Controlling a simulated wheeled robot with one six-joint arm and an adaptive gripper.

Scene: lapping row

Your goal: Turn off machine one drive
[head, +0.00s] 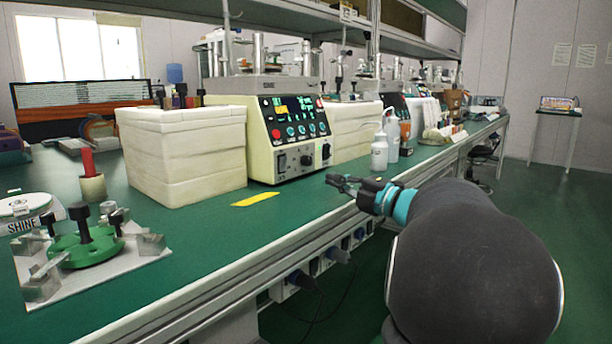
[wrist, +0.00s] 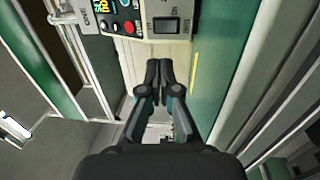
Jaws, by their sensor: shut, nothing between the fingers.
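The nearest lapping machine (head: 258,150) is a cream box with a sloped dark control panel, standing on the green bench. Its panel has a lit green display (head: 299,107), several coloured buttons, and a lower strip with a dark knob (head: 306,160) and dark switches. In the wrist view, a black rocker switch (wrist: 166,25) and a red button (wrist: 129,28) show on the panel. My gripper (head: 331,181) is shut and empty, in front of the machine's right side near the bench edge. In the wrist view its fingertips (wrist: 160,64) point towards the panel, apart from it.
White block stacks (head: 185,155) stand left and right of the machine. White bottles (head: 380,150) stand further right. A yellow strip (head: 255,199) lies on the bench before the machine. A green fixture (head: 85,245) sits at the near left. The bench front between is clear.

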